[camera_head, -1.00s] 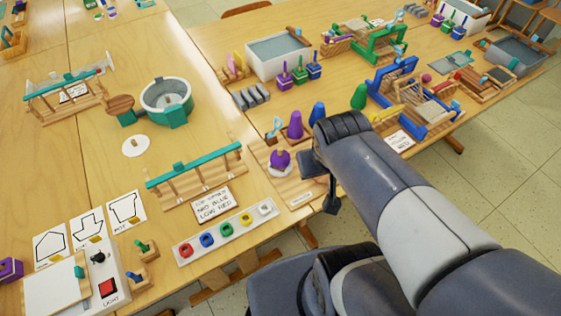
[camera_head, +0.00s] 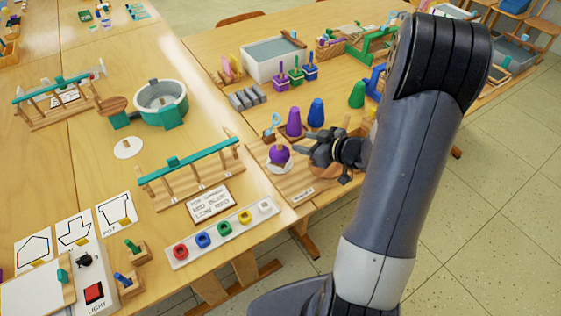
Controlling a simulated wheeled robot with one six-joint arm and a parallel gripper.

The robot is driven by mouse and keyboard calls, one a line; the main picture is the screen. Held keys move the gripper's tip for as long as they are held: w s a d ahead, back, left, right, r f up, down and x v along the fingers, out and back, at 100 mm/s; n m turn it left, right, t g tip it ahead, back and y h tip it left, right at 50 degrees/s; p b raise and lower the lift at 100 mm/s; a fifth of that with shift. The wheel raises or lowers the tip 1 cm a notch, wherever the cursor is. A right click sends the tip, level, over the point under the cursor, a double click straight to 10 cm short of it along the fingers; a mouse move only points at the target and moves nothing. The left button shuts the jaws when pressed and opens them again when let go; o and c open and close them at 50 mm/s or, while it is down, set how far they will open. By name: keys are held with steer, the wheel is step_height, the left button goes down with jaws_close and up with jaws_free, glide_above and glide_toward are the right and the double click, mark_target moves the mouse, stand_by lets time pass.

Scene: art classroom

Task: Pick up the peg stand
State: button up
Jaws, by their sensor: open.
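I cannot tell for certain which thing is the peg stand. Candidates are two small wooden blocks with upright pegs at the lower left, one with a green peg (camera_head: 135,249) and one with a blue peg (camera_head: 127,283). A white disc with a short wooden peg (camera_head: 128,148) lies further back. My gripper (camera_head: 305,147) is open and empty, its fingers pointing left, above the wooden board (camera_head: 292,184) at the table edge. It is just right of a purple ball (camera_head: 279,154) on a white base. My arm hides what lies behind it on the right.
Bare tabletop (camera_head: 210,125) lies between.

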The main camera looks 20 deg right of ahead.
mark_target(282, 147)
steer(key=shift+n+g+y, duration=0.3)
steer(key=shift+y, duration=0.6)
steer(key=x, duration=0.3)
steer(key=s+f+x, duration=0.1)
steer(key=x, duration=0.3)
steer(key=a+x, duration=0.1)
steer(key=x, duration=0.3)
steer(key=shift+s+f, duration=0.2)
steer(key=shift+s, duration=0.1)
steer(key=shift+c, duration=0.4)
jaws_close()
